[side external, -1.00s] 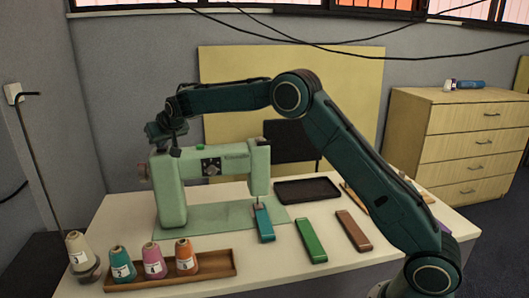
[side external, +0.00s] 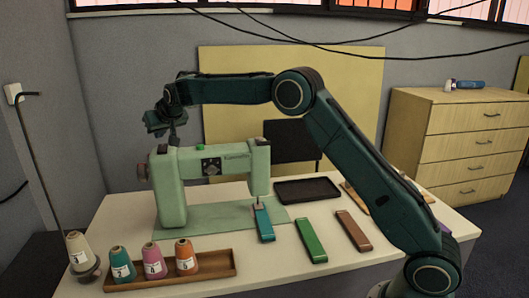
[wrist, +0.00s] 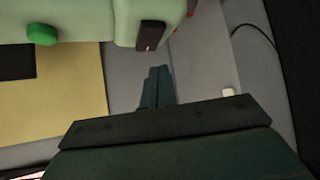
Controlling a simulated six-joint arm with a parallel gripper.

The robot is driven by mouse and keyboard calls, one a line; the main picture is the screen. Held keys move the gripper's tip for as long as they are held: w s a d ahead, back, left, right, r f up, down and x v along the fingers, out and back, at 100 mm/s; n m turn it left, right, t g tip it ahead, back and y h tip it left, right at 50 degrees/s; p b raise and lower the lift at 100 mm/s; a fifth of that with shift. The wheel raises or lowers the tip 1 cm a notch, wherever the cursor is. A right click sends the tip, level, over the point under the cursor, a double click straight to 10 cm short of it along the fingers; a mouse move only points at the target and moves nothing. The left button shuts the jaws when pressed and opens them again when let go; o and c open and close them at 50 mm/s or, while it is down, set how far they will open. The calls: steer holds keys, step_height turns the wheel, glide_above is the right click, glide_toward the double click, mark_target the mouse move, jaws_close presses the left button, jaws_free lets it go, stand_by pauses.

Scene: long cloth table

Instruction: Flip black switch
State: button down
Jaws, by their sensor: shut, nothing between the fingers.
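The pale green sewing machine (side external: 215,165) stands on the table. The black switch (wrist: 150,36) is on the machine's body, near one end, in the wrist view. A thin pale mark shows on its face.
A green knob (wrist: 42,34) sits on the machine beyond the switch. Thread cones stand in a wooden tray (side external: 215,272) at the table's front left. A dark tray (side external: 307,190) and several coloured bars lie right of the machine.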

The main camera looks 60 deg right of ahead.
mark_target(164, 151)
steer(key=shift+r, duration=1.85)
steer(key=shift+r, duration=0.1)
steer(key=s+a+r+n+g+y, duration=0.1)
steer(key=s+r, duration=0.3)
steer(key=s, duration=1)
steer(key=s+a+r+n+g+y, duration=0.1)
steer(key=s+r, duration=0.2)
steer(key=s, duration=1)
steer(key=s+f, duration=0.3)
steer(key=s, duration=0.6)
steer(key=s+a+f+g, duration=0.1)
steer(key=s+f, duration=0.3)
steer(key=s, duration=0.5)
steer(key=s+f+n, duration=0.1)
steer(key=s+f, duration=0.3)
steer(key=s, duration=0.5)
steer(key=shift+s+a+g+y, duration=0.15)
steer(key=shift+a+g+y, duration=0.15)
steer(key=shift+g, duration=0.1)
